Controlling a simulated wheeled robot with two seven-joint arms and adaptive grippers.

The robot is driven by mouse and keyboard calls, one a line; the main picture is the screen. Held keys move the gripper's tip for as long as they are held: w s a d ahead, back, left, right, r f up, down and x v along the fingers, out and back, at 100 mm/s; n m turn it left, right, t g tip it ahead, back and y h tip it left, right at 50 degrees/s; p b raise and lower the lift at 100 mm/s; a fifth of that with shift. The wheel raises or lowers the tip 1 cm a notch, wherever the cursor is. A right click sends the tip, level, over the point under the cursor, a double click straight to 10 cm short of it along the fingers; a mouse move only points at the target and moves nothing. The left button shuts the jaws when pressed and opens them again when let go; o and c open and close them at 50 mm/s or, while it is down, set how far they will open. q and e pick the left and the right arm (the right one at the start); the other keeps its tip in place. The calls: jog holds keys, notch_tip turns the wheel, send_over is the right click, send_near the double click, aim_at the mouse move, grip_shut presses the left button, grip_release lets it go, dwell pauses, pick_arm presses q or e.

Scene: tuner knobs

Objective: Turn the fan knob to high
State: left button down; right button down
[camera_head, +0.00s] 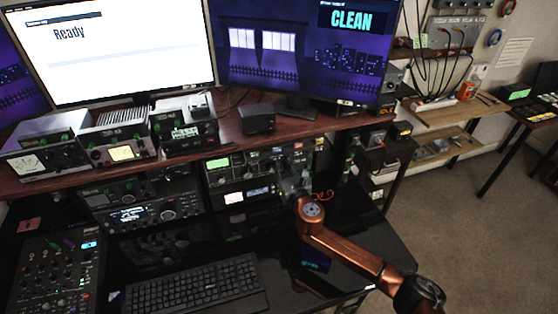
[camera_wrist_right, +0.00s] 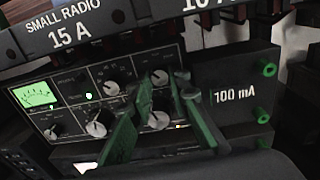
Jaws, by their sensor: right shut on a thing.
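A dark radio unit with a green meter and several silver knobs stands on the shelf under the desk top; its panel (camera_wrist_right: 75,92) fills the middle of the right wrist view, and it also shows in the head view (camera_head: 222,176). My right gripper (camera_wrist_right: 161,80) has its two green fingers on either side of a silver knob (camera_wrist_right: 158,77) at the panel's upper right and is shut on it. A second knob (camera_wrist_right: 158,120) shows between the fingers, lower down. I cannot read the knob labels, so I cannot tell which is the fan knob. My left gripper is not in view.
A black box marked 100 mA (camera_wrist_right: 235,96) adjoins the panel on the right. A strip marked SMALL RADIO 15 A (camera_wrist_right: 75,28) overhangs it. A keyboard (camera_head: 195,287) and a mixer (camera_head: 55,275) lie in front. One monitor (camera_head: 300,55) reads CLEAN.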

jog(key=shift+m, duration=0.3)
jog(key=shift+f+m+h+p, duration=0.15)
jog(key=shift+m+p, duration=0.4)
jog(key=shift+m, duration=3.4)
jog(key=shift+m+h+p, duration=0.15)
jog(key=shift+m+p, duration=0.35)
jog(key=shift+m, duration=3.45)
jog(key=c, duration=2.1)
grip_release()
